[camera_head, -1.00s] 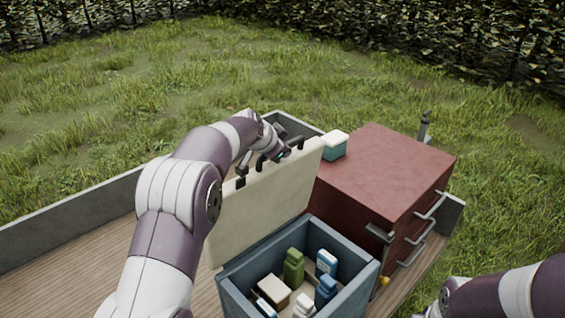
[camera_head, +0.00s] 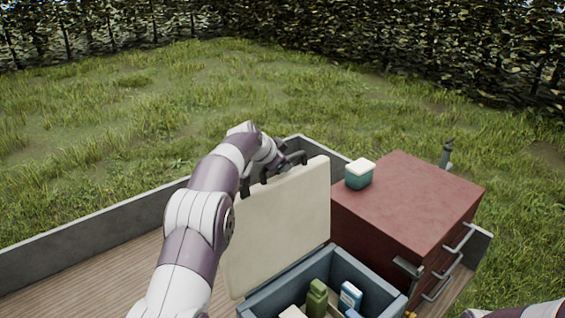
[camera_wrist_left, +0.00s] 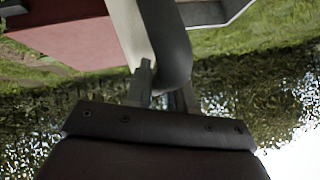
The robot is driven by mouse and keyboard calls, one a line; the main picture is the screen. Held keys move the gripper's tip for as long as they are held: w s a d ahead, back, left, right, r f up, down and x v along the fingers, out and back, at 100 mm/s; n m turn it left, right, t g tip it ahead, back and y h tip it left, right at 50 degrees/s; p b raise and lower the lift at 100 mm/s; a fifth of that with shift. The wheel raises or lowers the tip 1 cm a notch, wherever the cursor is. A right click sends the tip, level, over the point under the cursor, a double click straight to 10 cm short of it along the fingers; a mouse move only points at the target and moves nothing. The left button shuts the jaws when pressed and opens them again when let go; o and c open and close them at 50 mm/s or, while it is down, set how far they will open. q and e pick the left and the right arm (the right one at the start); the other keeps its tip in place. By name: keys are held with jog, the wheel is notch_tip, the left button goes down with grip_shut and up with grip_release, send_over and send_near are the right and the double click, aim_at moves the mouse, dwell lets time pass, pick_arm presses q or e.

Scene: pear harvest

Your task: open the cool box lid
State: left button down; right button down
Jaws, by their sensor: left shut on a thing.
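The cool box (camera_head: 262,302) is a blue-grey open box at the bottom middle of the head view. My left gripper (camera_head: 291,161) is at the top edge of the lid, shut on the dark lid handle. In the left wrist view the fingers (camera_wrist_left: 166,92) close around a dark curved bar, the handle (camera_wrist_left: 168,40). My right gripper is outside the head view; only a bit of that arm shows at the bottom right.
Bottles (camera_head: 317,297) and other small items sit inside the box. A red cabinet (camera_head: 410,205) with metal handles stands to the right, with a small teal and cream container (camera_head: 359,174) on top. The wooden bed (camera_head: 110,275) is clear at left, edged by a grey wall (camera_head: 90,222).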

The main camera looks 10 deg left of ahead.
pick_arm(q)
jog(key=c, duration=1.1)
grip_release()
jog(key=shift+o, duration=0.2)
jog(key=shift+s+b, duration=0.2)
jog(key=shift+b, duration=0.1)
jog(key=b+v, duration=0.3)
jog(key=v, duration=0.1)
jog(key=shift+s+a+r, duration=0.1)
jog(key=shift+s+a, duration=0.05)
jog(key=shift+s, duration=0.1)
jog(key=b+v, duration=0.2)
jog(key=v, duration=0.6)
jog(key=shift+w+r, duration=0.15)
jog(key=shift+r, duration=0.1)
